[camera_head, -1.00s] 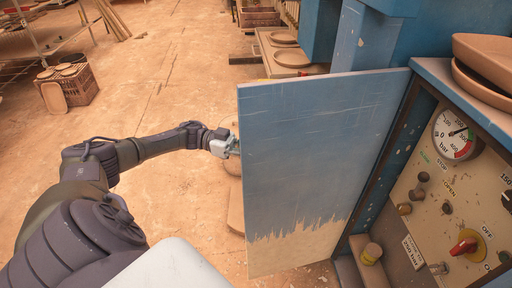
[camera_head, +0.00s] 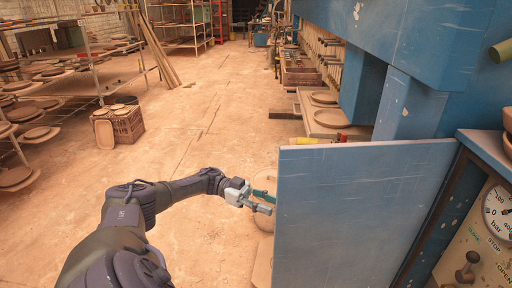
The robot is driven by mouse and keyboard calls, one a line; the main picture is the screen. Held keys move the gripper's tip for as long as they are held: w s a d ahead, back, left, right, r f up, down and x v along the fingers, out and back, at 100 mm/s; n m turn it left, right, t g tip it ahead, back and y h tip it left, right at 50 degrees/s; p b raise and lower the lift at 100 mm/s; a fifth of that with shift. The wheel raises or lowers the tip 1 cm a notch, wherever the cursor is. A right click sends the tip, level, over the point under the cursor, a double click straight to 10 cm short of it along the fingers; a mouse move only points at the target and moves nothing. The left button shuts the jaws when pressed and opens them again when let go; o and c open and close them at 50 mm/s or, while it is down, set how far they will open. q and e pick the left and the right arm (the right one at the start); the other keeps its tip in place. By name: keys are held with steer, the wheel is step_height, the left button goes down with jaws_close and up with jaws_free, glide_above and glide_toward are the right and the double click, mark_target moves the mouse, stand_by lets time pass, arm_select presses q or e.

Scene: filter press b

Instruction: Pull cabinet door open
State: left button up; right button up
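The cabinet door (camera_head: 350,215) is a flat blue panel with scratched paint. It stands swung out from the cabinet (camera_head: 490,148) at the right, and its lower part is below the picture. My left gripper (camera_head: 268,202) is just left of the door's free edge. Its two fingers look apart, with nothing seen between them. Its fingertips point toward the edge; a small gap seems to show, but contact behind the panel cannot be ruled out. My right gripper is not in view.
A control panel with a pressure gauge (camera_head: 497,208) and knobs is inside the cabinet. Brown dishes (camera_head: 507,130) rest on top. A brick-coloured crate (camera_head: 120,124) and shelves of plates (camera_head: 85,60) stand at left. The floor between is clear.

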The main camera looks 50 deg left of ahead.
arm_select(q)
steer(key=v, duration=0.4)
steer(key=shift+s+a, duration=0.2)
steer(key=shift+a, duration=0.15)
stand_by(0.3)
